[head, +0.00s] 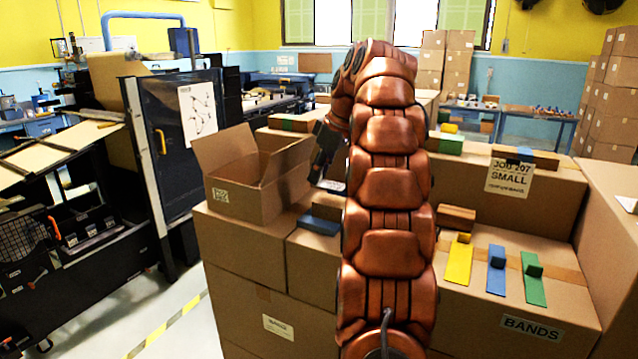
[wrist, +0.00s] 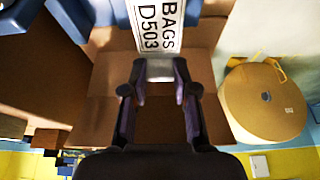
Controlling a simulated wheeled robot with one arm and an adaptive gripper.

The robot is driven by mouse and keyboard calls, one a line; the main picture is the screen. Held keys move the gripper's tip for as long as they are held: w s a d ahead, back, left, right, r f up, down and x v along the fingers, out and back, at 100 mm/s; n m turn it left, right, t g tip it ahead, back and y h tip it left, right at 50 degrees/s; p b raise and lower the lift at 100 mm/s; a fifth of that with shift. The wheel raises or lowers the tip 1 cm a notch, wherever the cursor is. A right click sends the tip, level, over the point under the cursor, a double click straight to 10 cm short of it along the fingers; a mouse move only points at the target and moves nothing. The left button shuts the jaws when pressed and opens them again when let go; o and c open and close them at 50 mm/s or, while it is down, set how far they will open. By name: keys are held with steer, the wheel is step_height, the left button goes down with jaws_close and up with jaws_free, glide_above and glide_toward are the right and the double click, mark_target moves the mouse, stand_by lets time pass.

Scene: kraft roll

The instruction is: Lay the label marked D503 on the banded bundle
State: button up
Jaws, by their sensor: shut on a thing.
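My gripper (wrist: 160,70) is shut on a white label (wrist: 160,28) marked BAGS D503, whose lettered face shows beyond the fingertips in the wrist view. In the head view my gripper (head: 328,150) is dark and partly hidden by my arm, beside the open carton. A pale edge below it may be the label. A brown block with a blue band (head: 525,156) lies at the back right, above the JOB 207 SMALL sign. A brown and green block (head: 445,143) lies left of it. I cannot tell which one is the banded bundle.
An open carton (head: 222,202) stands left of my arm, with a blue piece (head: 320,225) at its right. Yellow (head: 458,262), blue (head: 496,270) and green (head: 533,285) strips lie on the BANDS box. A kraft roll (wrist: 265,100) shows in the wrist view.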

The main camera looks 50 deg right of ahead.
mark_target(320, 182)
steer(key=shift+w+d, duration=0.15)
steer(key=shift+f+p, duration=0.7)
steer(key=shift+f, duration=1.05)
steer(key=shift+f, duration=0.2)
steer(key=o, duration=0.8)
steer(key=shift+c, duration=0.2)
steer(key=shift+r, duration=0.25)
steer(key=shift+b+v, duration=0.7)
steer(key=shift+v, duration=1.4)
steer(key=p+v, duration=0.6)
steer(key=v, duration=0.1)
steer(key=shift+r, duration=0.25)
